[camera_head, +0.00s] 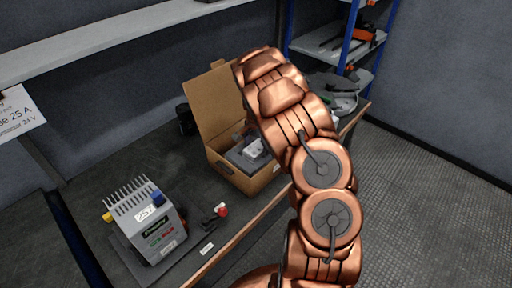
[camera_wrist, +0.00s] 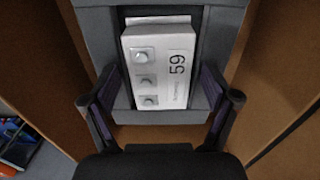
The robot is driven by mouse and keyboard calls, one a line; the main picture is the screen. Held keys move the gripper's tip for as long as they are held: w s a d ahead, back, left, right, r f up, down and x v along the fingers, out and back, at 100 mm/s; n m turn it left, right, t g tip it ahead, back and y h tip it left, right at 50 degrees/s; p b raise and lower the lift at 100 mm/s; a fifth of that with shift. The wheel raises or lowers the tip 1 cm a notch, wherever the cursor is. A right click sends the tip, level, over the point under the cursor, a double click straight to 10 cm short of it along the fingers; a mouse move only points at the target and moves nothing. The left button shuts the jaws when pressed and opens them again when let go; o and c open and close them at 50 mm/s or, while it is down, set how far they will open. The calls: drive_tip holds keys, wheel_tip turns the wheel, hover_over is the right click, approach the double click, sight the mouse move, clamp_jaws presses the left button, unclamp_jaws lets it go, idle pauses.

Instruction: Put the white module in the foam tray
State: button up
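The white module (camera_wrist: 163,66), marked 59 with several round studs, lies in a recess of the grey foam tray (camera_wrist: 217,50) in the wrist view. The tray is inside the cardboard box (camera_head: 245,178); its grey foam (camera_head: 236,157) and the white module (camera_head: 254,149) also show in the head view. My gripper (camera_wrist: 160,118) is open, its two dark fingers apart on either side of the module's near end. Nothing shows between the fingertips except the module and foam edge beyond. In the head view my arm hides the gripper.
A grey device with fins (camera_head: 152,222) stands at the front left of the dark workbench (camera_head: 110,188). A small red-knobbed part (camera_head: 222,211) lies between it and the box. The box's raised flap (camera_head: 213,98) and brown side walls (camera_wrist: 272,75) surround my gripper closely.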

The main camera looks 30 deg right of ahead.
sight(256, 147)
drive_tip(key=shift+r+p, duration=0.3)
drive_tip(key=shift+r, duration=0.35)
drive_tip(key=shift+w+r+b, duration=0.1)
drive_tip(key=shift+r+b, duration=0.25)
drive_tip(key=shift+b, duration=0.1)
wheel_tip(256, 147, up, 10)
drive_tip(key=b, duration=0.2)
drive_tip(key=s+a+r+n, duration=0.2)
drive_tip(key=s+a+r, duration=0.3)
drive_tip(key=s+r, duration=0.1)
drive_tip(key=s+a+n, duration=0.4)
drive_tip(key=s+a, duration=0.2)
drive_tip(key=s, duration=0.4)
drive_tip(key=s+a+r+n+g, duration=0.1)
drive_tip(key=s+a+n, duration=0.4)
drive_tip(key=s, duration=0.6)
drive_tip(key=s+a+n, duration=0.4)
drive_tip(key=s+a, duration=0.4)
drive_tip(key=s, duration=0.3)
drive_tip(key=shift+r+g, duration=0.3)
drive_tip(key=shift+g, duration=0.1)
drive_tip(key=shift+r, duration=0.15)
